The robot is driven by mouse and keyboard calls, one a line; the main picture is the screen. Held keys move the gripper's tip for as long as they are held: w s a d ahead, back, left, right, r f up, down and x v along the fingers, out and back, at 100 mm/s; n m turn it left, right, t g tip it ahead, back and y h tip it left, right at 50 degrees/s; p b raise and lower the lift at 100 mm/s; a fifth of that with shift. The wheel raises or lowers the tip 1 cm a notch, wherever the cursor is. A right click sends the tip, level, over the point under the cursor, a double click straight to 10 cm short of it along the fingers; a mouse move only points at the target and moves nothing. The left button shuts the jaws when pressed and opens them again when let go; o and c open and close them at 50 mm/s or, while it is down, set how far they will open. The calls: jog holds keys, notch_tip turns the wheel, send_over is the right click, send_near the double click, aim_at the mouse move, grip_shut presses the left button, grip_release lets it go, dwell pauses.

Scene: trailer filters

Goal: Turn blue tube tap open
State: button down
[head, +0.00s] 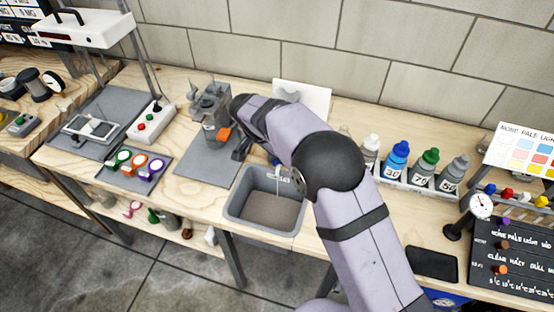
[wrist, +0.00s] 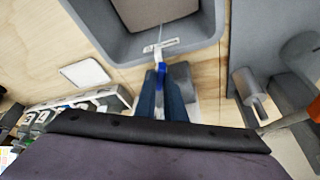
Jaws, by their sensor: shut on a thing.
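The blue tube tap (wrist: 161,69) shows in the middle of the wrist view, just outside the rim of the grey bin (wrist: 212,30). A thin pale tube runs from it over the rim, past a small white label. My gripper (wrist: 166,84) is shut on the tap, with its dark fingers on either side of it. The fingers hide part of the tap, and I cannot tell how its lever is turned. In the head view my arm covers most of this spot; the grey bin (head: 233,212) shows beside it.
A grey device with an orange part (head: 223,134) stands left of my arm, close to the bin. A rack of capped bottles (head: 396,160) stands to the right. A gauge (head: 480,207) and a dark tablet (head: 432,264) are further right.

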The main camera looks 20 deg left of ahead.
jog(key=n+y+b, duration=0.1)
jog(key=n, duration=0.1)
jog(key=n+y+b, duration=0.1)
jog(key=n, duration=0.2)
jog(key=shift+d+n+t, duration=0.2)
jog(key=shift+n+t, duration=0.1)
jog(key=shift+t, duration=0.1)
dwell(0.4)
jog(key=c, duration=2.1)
grip_release()
jog(key=shift+r, duration=0.15)
jog(key=shift+b+v, duration=0.85)
jog(key=shift+v, duration=2.75)
jog(key=shift+d, duration=0.1)
